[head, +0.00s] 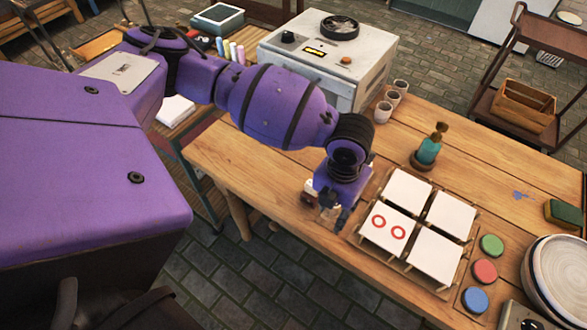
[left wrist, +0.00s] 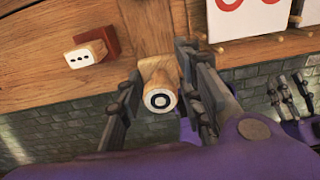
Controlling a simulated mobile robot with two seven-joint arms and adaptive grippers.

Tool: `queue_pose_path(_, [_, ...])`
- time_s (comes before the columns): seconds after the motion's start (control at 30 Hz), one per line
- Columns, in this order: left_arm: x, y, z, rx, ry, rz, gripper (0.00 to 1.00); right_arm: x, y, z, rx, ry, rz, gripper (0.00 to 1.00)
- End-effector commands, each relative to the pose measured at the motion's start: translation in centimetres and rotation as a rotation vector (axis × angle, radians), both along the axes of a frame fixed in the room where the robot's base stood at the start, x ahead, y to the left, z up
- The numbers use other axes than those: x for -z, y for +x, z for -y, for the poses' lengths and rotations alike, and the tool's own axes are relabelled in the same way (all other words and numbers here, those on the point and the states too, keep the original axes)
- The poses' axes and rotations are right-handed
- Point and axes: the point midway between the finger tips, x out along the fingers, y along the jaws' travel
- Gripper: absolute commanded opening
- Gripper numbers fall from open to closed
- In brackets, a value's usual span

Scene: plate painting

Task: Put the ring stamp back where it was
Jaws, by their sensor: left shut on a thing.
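The ring stamp (left wrist: 160,95), a pale wooden cylinder with a dark ring on its end, is between the fingers of my left gripper (left wrist: 155,88) in the left wrist view. My left gripper (head: 332,212) is shut on it near the table's front edge, left of the white tiles; the stamp is mostly hidden there in the head view. A stamp with three dots (left wrist: 86,54) is beside it, by a red-brown block (left wrist: 95,42). The lower-left tile (head: 387,228) bears two red rings. A dark gripper shape with purple parts, likely my right gripper (left wrist: 291,95), shows at the wrist view's right.
Three blank white tiles, one of them the upper-left tile (head: 407,188), share the rack. Green (head: 492,245), red (head: 485,271) and blue (head: 475,299) pads lie right of it. A teal object (head: 428,150) stands behind. Plates (head: 560,275) are stacked at right.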

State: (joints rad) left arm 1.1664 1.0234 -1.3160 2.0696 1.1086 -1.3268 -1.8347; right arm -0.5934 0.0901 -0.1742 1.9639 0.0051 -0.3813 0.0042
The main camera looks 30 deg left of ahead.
Motion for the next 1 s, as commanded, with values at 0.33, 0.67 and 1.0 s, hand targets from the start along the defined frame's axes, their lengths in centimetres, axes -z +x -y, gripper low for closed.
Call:
queue_pose_path(0.33, [3.0, 2.3, 0.0, -0.001, 0.001, -0.002, 0.17, 0.3, -0.2, 0.3, 0.001, -0.006, -0.002, 0.4])
queue_pose_path(0.67, [6.1, 2.4, -0.1, -0.002, 0.0, -0.001, 0.17, 0.3, 0.2, -0.1, 0.011, 0.004, 0.005, 0.4])
queue_pose_path(1.0, [6.4, 2.4, -0.1, -0.002, 0.0, -0.001, 0.4, 0.4, 0.1, -0.2, 0.01, 0.005, 0.003, 0.4])
